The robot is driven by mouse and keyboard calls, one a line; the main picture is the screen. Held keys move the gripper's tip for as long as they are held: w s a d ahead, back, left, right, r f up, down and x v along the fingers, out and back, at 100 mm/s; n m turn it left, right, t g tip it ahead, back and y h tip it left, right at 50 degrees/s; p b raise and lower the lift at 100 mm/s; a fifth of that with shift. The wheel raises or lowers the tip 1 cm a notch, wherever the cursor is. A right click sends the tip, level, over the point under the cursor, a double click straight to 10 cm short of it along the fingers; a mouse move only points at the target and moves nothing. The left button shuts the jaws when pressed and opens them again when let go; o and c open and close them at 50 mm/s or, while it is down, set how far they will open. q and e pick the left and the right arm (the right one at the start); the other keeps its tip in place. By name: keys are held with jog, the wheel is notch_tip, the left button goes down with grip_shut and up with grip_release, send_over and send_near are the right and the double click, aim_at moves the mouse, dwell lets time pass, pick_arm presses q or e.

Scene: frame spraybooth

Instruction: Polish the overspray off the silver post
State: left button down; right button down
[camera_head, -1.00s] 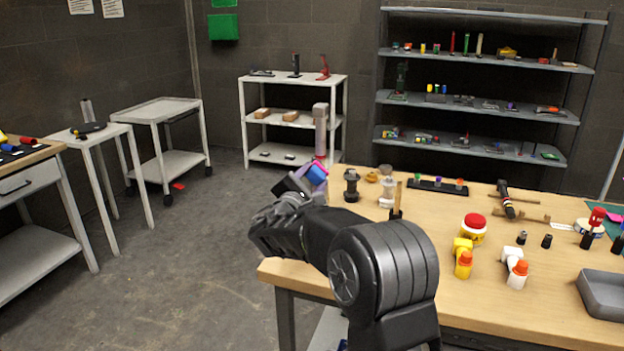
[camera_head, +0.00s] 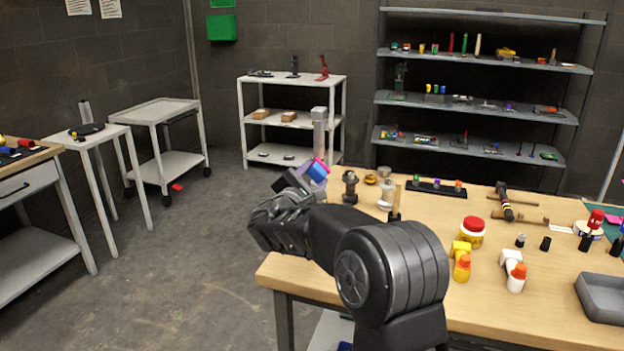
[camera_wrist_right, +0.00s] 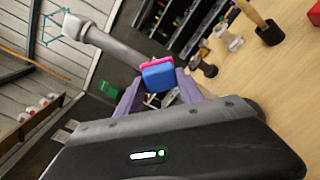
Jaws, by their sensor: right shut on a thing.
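The silver post (camera_head: 319,132) stands upright at the far left corner of the bench, with a wider block-like top. It also shows in the right wrist view (camera_wrist_right: 112,46), slanting from the upper left to the pad. My right gripper (camera_head: 303,180) is shut on a blue and pink pad (camera_head: 317,170), which shows between its fingers in the right wrist view (camera_wrist_right: 158,76). The pad is at the lower part of the post and hides its base; I cannot tell whether they touch. Overspray is too small to make out. My left gripper is not in view.
The wooden bench (camera_head: 400,262) holds a dark fitting (camera_head: 350,187), a silver fitting (camera_head: 386,194), a brush-like wooden handle (camera_head: 396,203), a red-lidded jar (camera_head: 471,232), two spray bottles and a grey tray (camera_head: 603,296). Open floor (camera_head: 180,270) lies to the left.

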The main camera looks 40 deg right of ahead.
jog(key=shift+r, duration=0.45)
jog(key=shift+a, duration=0.1)
jog(key=shift+s+a, duration=0.15)
jog(key=shift+a, duration=0.25)
jog(key=shift+b+v, duration=0.8)
jog(key=shift+v, duration=1.8)
jog(key=b+v, duration=0.1)
jog(key=v, duration=0.2)
jog(key=shift+r, duration=0.1)
